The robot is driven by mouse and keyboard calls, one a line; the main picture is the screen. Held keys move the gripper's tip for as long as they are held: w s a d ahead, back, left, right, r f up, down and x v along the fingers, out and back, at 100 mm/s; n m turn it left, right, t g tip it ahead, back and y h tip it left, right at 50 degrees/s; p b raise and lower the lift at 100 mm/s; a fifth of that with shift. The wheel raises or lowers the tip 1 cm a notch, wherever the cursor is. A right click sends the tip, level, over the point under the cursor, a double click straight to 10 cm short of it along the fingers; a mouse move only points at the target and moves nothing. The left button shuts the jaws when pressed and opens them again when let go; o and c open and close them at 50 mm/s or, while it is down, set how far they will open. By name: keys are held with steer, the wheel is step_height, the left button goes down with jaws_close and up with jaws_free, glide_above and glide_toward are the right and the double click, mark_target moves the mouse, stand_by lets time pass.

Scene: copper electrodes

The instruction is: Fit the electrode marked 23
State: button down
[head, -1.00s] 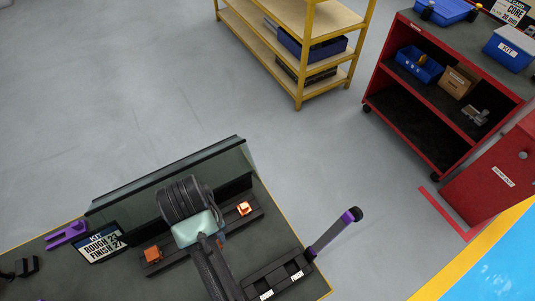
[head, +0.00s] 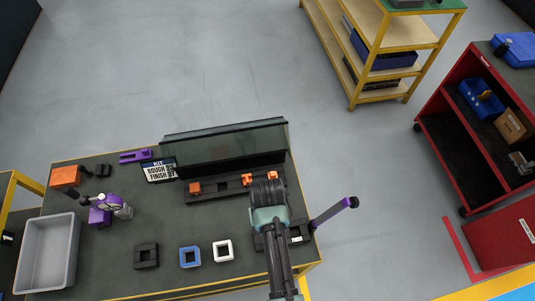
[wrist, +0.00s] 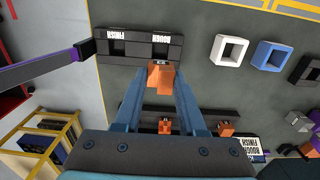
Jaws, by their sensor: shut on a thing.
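My gripper (wrist: 159,84) is shut on an orange copper electrode (wrist: 160,78) in the wrist view. Its dark end overlaps the near edge of a black holder (wrist: 139,49) with two square pockets, labelled FINISH and ROUGH. The electrode shows just below the ROUGH pocket; its height above the holder and its number are unclear. In the head view my gripper (head: 268,205) hides the held electrode and part of the holder (head: 298,230). A black rack (head: 220,190) bears other orange electrodes (head: 195,187). A kit card (head: 160,170) reads ROUGH and FINISH, its numbers hard to read.
A purple-ended lever (head: 333,212) sticks out right of the holder. A dark glass screen (head: 225,145) stands behind the rack. White (head: 223,250), blue (head: 190,257) and black (head: 146,255) square frames lie along the front. A grey bin (head: 48,253) is at left.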

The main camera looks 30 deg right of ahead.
steer(key=shift+r, duration=0.1)
stand_by(0.3)
steer(key=shift+f+b, duration=2)
steer(key=shift+f, duration=1)
steer(key=shift+f+b, duration=1.15)
steer(key=shift+f, duration=0.4)
steer(key=shift+c, duration=2)
jaws_free()
steer(key=shift+s, duration=0.1)
step_height(320, 180, up, 13)
steer(key=shift+r+b, duration=0.1)
steer(key=shift+b, duration=0.5)
